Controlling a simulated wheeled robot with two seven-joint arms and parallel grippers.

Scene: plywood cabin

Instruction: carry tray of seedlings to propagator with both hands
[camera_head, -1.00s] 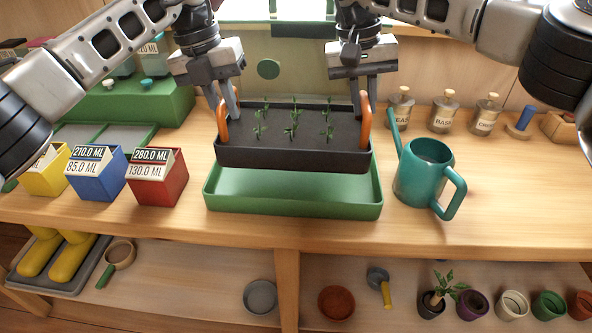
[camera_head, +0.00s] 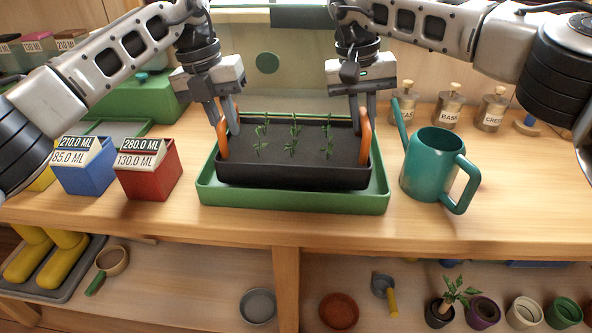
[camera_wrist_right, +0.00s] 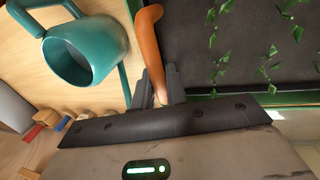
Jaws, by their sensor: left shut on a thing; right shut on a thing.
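The black seedling tray (camera_head: 290,176) holds several small green seedlings (camera_head: 294,135) and has an orange handle at each end. It sits inside, or just over, the green propagator base (camera_head: 292,203); I cannot tell whether it touches the bottom. My left gripper (camera_head: 222,122) is shut on the left orange handle (camera_head: 222,140). My right gripper (camera_head: 363,122) is shut on the right orange handle (camera_head: 365,142). In the right wrist view, the right handle (camera_wrist_right: 150,45) is between the right fingers (camera_wrist_right: 162,90), beside the dark tray soil (camera_wrist_right: 240,40).
A teal watering can (camera_head: 432,165) stands close to the right of the base. Blue (camera_head: 85,170) and red (camera_head: 150,172) boxes stand to the left. Stoppered bottles (camera_head: 447,110) are behind the can. Bare counter (camera_head: 300,228) lies in front.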

